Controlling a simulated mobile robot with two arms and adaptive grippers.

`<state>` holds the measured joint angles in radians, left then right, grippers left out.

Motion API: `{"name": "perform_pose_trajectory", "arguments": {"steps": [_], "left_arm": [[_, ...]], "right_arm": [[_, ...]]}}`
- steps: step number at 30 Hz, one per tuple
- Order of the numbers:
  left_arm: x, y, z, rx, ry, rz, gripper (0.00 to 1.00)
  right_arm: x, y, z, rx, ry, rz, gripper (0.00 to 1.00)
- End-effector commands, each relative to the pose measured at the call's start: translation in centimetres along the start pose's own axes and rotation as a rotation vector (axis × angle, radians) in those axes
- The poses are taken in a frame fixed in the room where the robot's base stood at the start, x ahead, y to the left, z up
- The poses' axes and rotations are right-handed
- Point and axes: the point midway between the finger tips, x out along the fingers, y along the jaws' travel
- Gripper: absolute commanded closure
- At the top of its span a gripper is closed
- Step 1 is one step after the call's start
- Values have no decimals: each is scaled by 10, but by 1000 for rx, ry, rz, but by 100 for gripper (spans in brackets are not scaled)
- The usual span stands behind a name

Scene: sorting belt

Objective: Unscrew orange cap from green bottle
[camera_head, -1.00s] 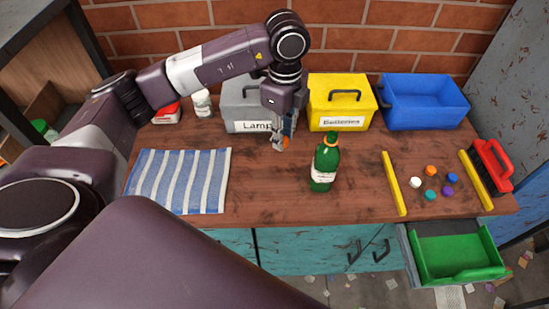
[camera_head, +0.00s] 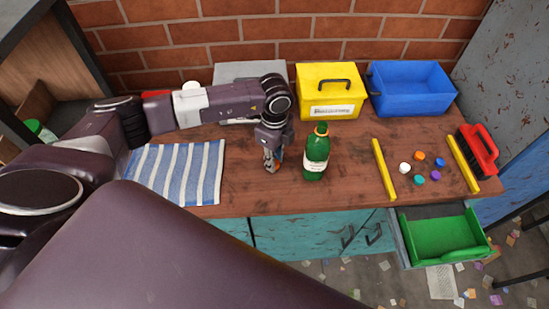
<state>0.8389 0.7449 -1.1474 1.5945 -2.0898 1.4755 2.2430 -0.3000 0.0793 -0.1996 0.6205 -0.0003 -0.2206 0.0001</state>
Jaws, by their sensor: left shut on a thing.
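The green bottle (camera_head: 316,160) stands upright near the middle of the wooden table, with a pale label and an orange-gold band (camera_head: 321,129) at its neck. Whether that band is a cap or a ring is too small to tell. My left gripper (camera_head: 271,166) points down just left of the bottle, apart from it, with its fingertips low over the table. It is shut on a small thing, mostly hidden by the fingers. A loose orange cap (camera_head: 419,156) lies on the right of the table. My right gripper is not in view.
Several other small caps lie between two yellow strips (camera_head: 384,169). A yellow box (camera_head: 331,92), a blue bin (camera_head: 412,88) and a grey box (camera_head: 250,72) stand at the back. A striped cloth (camera_head: 175,172) lies left, a red brush (camera_head: 478,150) right. An open green drawer (camera_head: 441,236) juts out below.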

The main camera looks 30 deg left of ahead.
Motion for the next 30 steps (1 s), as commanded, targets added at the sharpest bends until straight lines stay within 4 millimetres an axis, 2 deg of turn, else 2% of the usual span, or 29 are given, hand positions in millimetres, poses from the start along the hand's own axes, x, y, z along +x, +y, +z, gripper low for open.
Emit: {"name": "perform_pose_trajectory", "arguments": {"steps": [8, 9, 13, 24, 26, 30], "left_arm": [[4, 0, 0, 0, 0, 0, 100], [3, 0, 0, 0, 0, 0, 75], [2, 0, 0, 0, 0, 0, 62], [-4, -1, 0, 0, 0, -1, 62], [-11, -2, 1, -1, 0, -3, 62], [-38, -2, 0, 1, 0, -5, 62]], "right_arm": [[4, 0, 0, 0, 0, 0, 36], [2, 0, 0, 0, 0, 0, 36], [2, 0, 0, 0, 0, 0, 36], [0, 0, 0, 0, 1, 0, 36], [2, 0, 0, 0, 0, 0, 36], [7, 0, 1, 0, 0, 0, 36]]}}
